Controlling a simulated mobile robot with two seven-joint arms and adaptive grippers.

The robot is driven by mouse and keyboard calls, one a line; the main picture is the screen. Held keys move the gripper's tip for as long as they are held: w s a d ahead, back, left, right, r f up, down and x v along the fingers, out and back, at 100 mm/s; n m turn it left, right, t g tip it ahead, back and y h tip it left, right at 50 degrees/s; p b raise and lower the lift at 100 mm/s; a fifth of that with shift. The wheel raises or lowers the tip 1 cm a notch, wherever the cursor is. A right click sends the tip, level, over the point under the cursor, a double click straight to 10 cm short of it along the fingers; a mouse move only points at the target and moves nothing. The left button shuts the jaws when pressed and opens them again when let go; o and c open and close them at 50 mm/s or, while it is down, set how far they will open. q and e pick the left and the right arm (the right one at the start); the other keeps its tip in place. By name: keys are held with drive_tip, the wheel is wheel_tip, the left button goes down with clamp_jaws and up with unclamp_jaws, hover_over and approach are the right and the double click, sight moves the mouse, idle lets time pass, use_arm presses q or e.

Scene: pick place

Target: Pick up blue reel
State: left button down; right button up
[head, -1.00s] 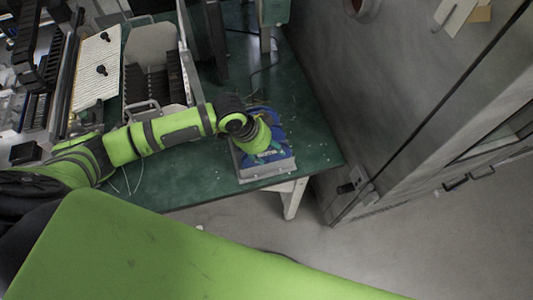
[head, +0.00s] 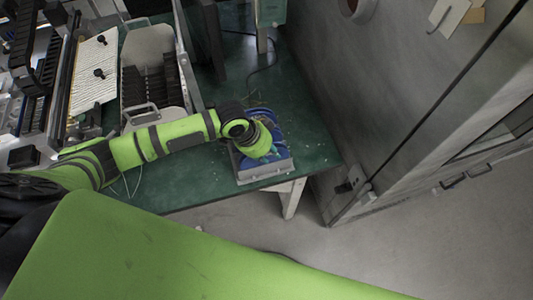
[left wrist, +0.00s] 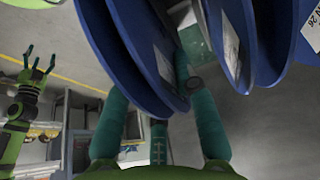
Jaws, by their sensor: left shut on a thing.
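Several blue reels (head: 257,115) stand in a grey tray (head: 266,173) at the front right corner of the green table. My left gripper (head: 275,151) is over the tray, mostly hidden by my wrist in the head view. In the left wrist view, the left gripper (left wrist: 158,95) has its teal fingers on either side of a blue reel (left wrist: 130,48), shut on it. Another blue reel (left wrist: 243,40) with a white label is close to its right. Fingertip contact is partly hidden by the reel's discs. My right gripper (left wrist: 40,66) shows at far left in the left wrist view, empty with fingers spread.
A grey bin with dark slots (head: 152,85) stands on the green table (head: 312,125) to the left of the tray. A large grey cabinet wall (head: 360,110) rises close on the right. A dark cable lies behind the tray. Grey floor is free in front.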

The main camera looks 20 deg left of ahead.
use_arm(q)
wheel_tip(320, 180, up, 6)
drive_tip(key=p, duration=0.5)
drive_tip(key=shift+p, duration=0.4)
wheel_tip(320, 180, up, 2)
drive_tip(key=shift+r+b, duration=0.25)
drive_tip(key=shift+b, duration=0.1)
drive_tip(key=shift+r, duration=0.6)
drive_tip(key=shift+r+b, duration=0.2)
drive_tip(key=shift+b, duration=0.25)
drive_tip(key=s+a+r+n+t+y+b, duration=0.2)
drive_tip(key=s+a+r+n+y+b, duration=0.35)
drive_tip(key=n+b, duration=0.55)
drive_tip(key=w+d+f+m+h+p, duration=0.1)
drive_tip(key=m+h+p, duration=0.1)
drive_tip(key=m, duration=0.1)
drive_tip(key=w+d+f+m+g+h+p, duration=0.1)
drive_tip(key=w+d+f+m+p, duration=0.1)
drive_tip(key=m+p, duration=0.1)
drive_tip(key=w+d+f+m+h+p, duration=0.2)
drive_tip(key=m+p, duration=0.1)
drive_tip(key=m, duration=0.2)
drive_tip(key=shift+w+d+g+h, duration=0.2)
drive_tip(key=shift+d+g+h, duration=0.05)
drive_tip(key=shift+g+h, duration=0.15)
wheel_tip(320, 180, down, 6)
drive_tip(key=b, duration=0.8)
drive_tip(key=shift+f, duration=0.35)
drive_tip(key=shift+f+b, duration=0.5)
drive_tip(key=shift+f, duration=1.15)
